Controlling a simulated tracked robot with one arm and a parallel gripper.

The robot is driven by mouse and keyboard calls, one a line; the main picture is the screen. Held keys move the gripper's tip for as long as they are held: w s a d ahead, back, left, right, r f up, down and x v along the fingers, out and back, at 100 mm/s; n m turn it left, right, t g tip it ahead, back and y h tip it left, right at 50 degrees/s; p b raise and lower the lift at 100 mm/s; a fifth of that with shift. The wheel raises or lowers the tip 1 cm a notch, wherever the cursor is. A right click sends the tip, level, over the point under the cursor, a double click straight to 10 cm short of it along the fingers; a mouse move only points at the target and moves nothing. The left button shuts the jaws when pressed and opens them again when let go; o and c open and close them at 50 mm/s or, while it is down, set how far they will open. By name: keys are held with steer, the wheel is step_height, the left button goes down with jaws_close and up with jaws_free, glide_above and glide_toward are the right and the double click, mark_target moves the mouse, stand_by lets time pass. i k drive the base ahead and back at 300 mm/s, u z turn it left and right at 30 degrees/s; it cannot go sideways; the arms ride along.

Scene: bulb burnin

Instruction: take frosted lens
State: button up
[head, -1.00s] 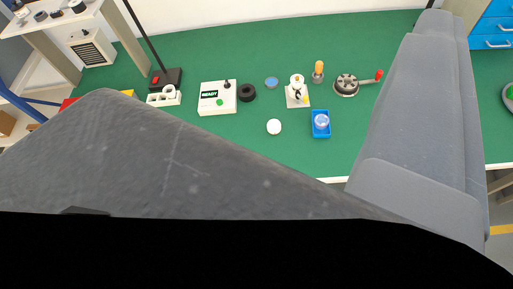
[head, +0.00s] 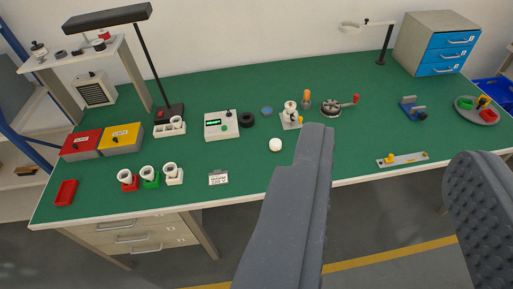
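A small white, rounded piece (head: 275,145), which looks like the frosted lens, lies on the green bench top (head: 225,90) in the head view. It is just left of my gripper's left finger. My gripper (head: 392,142) shows as two grey fingers spread wide apart, with a ridged pad on the right one. The gap between them is empty. The left finger covers part of the bench right of the white piece.
A black lamp (head: 140,60) rises at left. A bar plate (head: 402,159) lies near the front edge.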

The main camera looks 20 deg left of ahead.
mark_target(275, 143)
steer(key=u, duration=0.4)
steer(key=i, duration=1.05)
steer(key=z, duration=2.4)
steer(key=k, duration=0.7)
steer(key=u, duration=0.95)
